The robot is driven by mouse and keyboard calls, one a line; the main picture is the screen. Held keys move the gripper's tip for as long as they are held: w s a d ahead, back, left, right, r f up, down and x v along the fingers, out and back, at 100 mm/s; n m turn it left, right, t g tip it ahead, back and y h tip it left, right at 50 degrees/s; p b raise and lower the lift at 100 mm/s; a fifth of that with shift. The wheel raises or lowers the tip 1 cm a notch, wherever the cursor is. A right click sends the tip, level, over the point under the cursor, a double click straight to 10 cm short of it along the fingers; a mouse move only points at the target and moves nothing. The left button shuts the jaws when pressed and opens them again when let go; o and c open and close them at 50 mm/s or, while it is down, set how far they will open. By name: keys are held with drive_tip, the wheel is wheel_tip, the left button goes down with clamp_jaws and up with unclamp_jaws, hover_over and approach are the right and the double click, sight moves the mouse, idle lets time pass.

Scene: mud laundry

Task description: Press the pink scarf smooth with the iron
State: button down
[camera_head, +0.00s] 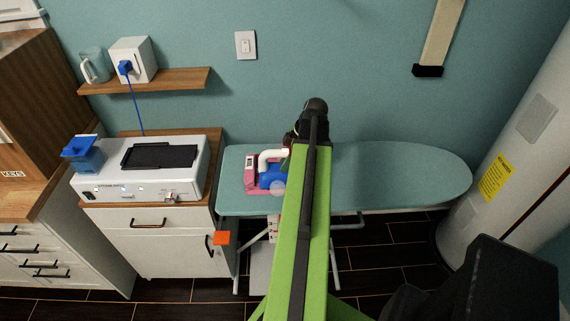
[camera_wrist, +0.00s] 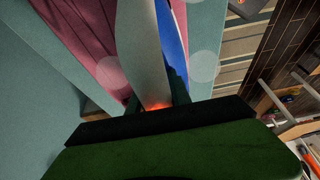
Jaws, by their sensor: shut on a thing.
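The pink scarf (camera_head: 250,180) lies on the left part of the teal ironing board (camera_head: 400,170). The iron (camera_head: 270,181), blue with a white handle, sits over the scarf, which shows at its left side and below it. My gripper (camera_wrist: 156,104) is shut on the iron's white handle (camera_wrist: 143,50) in the wrist view. The iron's blue body (camera_wrist: 172,40) and the pink scarf (camera_wrist: 92,40) show beyond it. My arm hides part of the board in the head view. I cannot tell whether the iron's sole touches the scarf.
A white steam station (camera_head: 140,185) with a blue tank (camera_head: 83,153) stands on a cabinet left of the board. A wooden shelf (camera_head: 150,80) hangs above. A white cylindrical tank (camera_head: 510,150) stands at the right. The board's right half is clear.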

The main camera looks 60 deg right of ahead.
sight(285, 150)
idle(0.3)
wheel_tip(285, 150, up, 6)
drive_tip(key=p, duration=0.6)
drive_tip(key=shift+r, duration=0.1)
